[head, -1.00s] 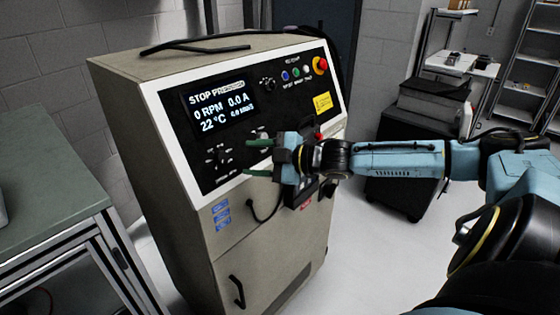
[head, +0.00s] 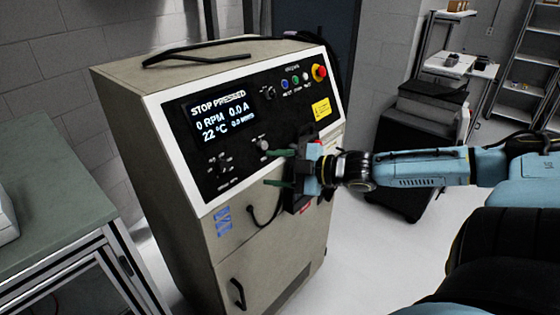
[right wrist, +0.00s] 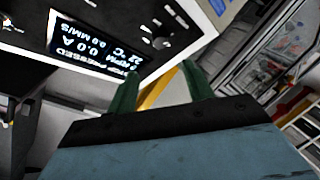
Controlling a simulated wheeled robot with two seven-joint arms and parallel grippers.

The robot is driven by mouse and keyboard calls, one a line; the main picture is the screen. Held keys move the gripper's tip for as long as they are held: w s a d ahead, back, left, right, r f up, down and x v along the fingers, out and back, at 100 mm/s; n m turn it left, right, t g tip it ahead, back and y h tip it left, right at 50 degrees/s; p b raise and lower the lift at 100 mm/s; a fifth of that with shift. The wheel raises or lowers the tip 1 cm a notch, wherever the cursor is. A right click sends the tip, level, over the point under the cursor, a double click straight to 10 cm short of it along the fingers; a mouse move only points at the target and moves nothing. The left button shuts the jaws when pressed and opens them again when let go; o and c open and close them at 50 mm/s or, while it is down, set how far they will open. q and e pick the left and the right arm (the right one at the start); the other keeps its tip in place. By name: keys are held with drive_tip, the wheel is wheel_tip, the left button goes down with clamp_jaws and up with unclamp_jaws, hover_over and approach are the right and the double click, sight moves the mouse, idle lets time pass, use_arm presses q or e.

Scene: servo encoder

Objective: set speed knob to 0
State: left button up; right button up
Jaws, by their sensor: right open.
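The control panel on the beige cabinet carries several knobs; their labels are too small to read, so I cannot tell which is the speed knob. A black knob (head: 218,168) sits below the display, a grey knob (head: 263,145) sits right of it, and another dark knob (head: 268,92) is higher up. The display (head: 216,114) reads STOP PRESSED, 0 RPM, 0.0 A. My right gripper (head: 276,168) is open and empty, its green fingers pointing left, just below and right of the grey knob. My left gripper is out of view.
A red emergency stop (head: 319,72) and small coloured buttons are at the panel's upper right. A black cable (head: 200,47) lies on the cabinet top. A green-topped bench (head: 50,180) stands at left, a dark cart (head: 425,120) at right.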

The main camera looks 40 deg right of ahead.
drive_tip(key=shift+s+d, duration=0.2)
drive_tip(key=shift+s, duration=0.15)
idle(0.5)
